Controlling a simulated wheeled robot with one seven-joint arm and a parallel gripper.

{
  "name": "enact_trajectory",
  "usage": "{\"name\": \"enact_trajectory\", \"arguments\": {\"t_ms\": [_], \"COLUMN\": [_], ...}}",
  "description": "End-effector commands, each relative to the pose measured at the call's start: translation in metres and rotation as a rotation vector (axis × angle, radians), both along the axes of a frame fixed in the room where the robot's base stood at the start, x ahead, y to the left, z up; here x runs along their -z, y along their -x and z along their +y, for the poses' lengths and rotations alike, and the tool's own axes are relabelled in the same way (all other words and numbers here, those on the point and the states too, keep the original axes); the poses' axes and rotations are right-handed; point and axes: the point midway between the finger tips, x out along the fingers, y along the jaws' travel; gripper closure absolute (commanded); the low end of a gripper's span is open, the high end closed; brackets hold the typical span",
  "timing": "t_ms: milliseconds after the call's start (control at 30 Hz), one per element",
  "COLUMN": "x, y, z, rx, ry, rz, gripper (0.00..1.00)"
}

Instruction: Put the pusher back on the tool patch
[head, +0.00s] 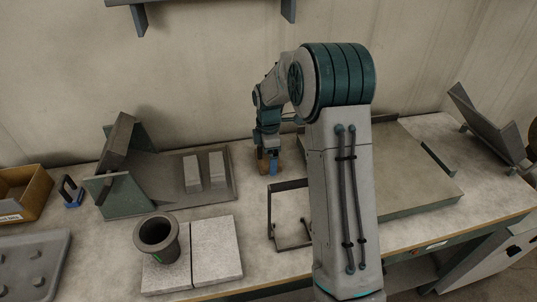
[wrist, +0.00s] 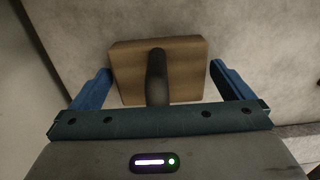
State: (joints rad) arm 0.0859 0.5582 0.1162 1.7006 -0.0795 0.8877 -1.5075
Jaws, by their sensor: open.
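The pusher (wrist: 190,57), a tan block with a dark upright handle (wrist: 157,78), rests on the worktop in the wrist view. My gripper (wrist: 160,72) is open, with one blue finger on each side of the block and a gap visible at both sides. The handle points toward my palm, between the fingers. In the head view my gripper (head: 267,166) is low over the back middle of the table, and it partly hides the tan block. I cannot make out a marked tool patch; it may be hidden.
A dark cup (head: 157,238) stands on pale slabs (head: 216,250) in front. A metal tray with blocks (head: 222,190) and a stand (head: 115,195) are left. A wire frame (head: 272,222) is close in front of my gripper. A large flat plate (head: 410,185) lies right.

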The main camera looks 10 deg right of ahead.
Motion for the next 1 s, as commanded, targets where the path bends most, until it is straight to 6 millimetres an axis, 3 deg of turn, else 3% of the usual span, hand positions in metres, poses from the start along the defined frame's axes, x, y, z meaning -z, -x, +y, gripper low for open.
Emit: {"name": "enact_trajectory", "arguments": {"t_ms": [167,400,600,800,1000], "x": [-0.022,-0.074,-0.108,-0.122,-0.122], "y": [-0.001,-0.001,-0.001,0.000,0.000], "z": [0.000,0.000,0.000,0.000,0.000], "rx": [0.000,0.000,-0.001,0.000,0.000], "ry": [0.000,0.000,0.000,0.000,0.000], "rz": [-0.004,-0.005,-0.003,-0.001,-0.001], "gripper": [0.00,0.00,0.00,0.00,0.00]}}
